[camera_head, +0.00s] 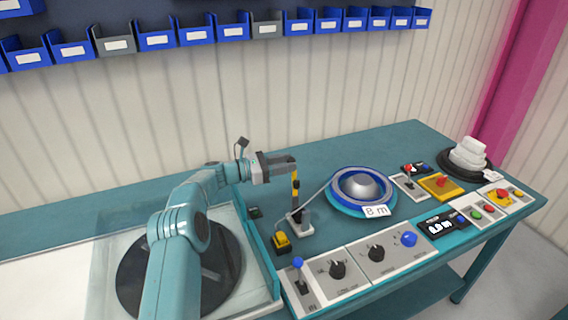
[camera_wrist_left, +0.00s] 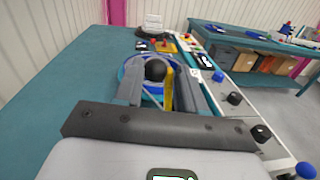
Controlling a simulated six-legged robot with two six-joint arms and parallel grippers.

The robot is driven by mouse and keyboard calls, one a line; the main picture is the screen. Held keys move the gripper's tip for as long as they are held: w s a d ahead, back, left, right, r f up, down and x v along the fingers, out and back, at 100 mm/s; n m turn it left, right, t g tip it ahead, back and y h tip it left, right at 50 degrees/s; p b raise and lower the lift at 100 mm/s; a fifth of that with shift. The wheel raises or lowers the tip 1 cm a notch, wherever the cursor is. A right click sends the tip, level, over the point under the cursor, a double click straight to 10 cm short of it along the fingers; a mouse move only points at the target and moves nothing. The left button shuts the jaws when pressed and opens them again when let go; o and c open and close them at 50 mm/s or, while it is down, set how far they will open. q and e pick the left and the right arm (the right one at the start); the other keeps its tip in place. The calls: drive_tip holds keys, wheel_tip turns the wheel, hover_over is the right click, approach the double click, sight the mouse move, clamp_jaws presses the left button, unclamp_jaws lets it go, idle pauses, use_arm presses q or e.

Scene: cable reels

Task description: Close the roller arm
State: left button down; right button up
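The roller arm (camera_head: 296,184) is a yellow and black bar standing nearly upright on a light base (camera_head: 299,222), left of the blue reel (camera_head: 361,190). My left gripper (camera_head: 291,163) is at its upper end. In the left wrist view, the fingers of my left gripper (camera_wrist_left: 160,88) are spread apart, with the yellow bar of the roller arm (camera_wrist_left: 168,92) between or just beyond them, closer to the right finger. I cannot tell whether they touch it. A dark round knob (camera_wrist_left: 155,70) shows there in front of the blue reel (camera_wrist_left: 138,70). My right gripper is not in view.
A yellow block (camera_head: 281,241), a blue-knobbed lever (camera_head: 298,276) and dial panels (camera_head: 338,272) line the bench front. A tag reading 8 m (camera_head: 376,211) is at the reel. The bench behind the reel is clear.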

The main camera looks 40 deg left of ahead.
sight(293, 175)
use_arm(q)
drive_tip(key=shift+s+r+b, duration=0.1)
drive_tip(key=shift+b, duration=0.2)
idle(0.4)
drive_tip(key=shift+s+d+m+y+b, duration=0.15)
drive_tip(key=shift+s+d+m+b, duration=0.3)
drive_tip(key=shift+d+m+b, duration=1.1)
drive_tip(key=shift+s+d+m+y+b, duration=0.1)
drive_tip(key=shift+s+d+m+b, duration=0.4)
drive_tip(key=shift+b, duration=1.95)
drive_tip(key=shift+s+d+m+y+b, duration=0.15)
drive_tip(key=shift+s+d+m+b, duration=0.45)
drive_tip(key=shift+m+b, duration=1.15)
drive_tip(key=shift+w+d+n, duration=0.1)
drive_tip(key=shift+w+n, duration=0.05)
drive_tip(key=shift+n, duration=0.15)
drive_tip(key=c, duration=0.8)
unclamp_jaws()
drive_tip(key=shift+c, duration=0.2)
drive_tip(key=b+v, duration=0.1)
drive_tip(key=v, duration=1.5)
drive_tip(key=shift+r, duration=0.15)
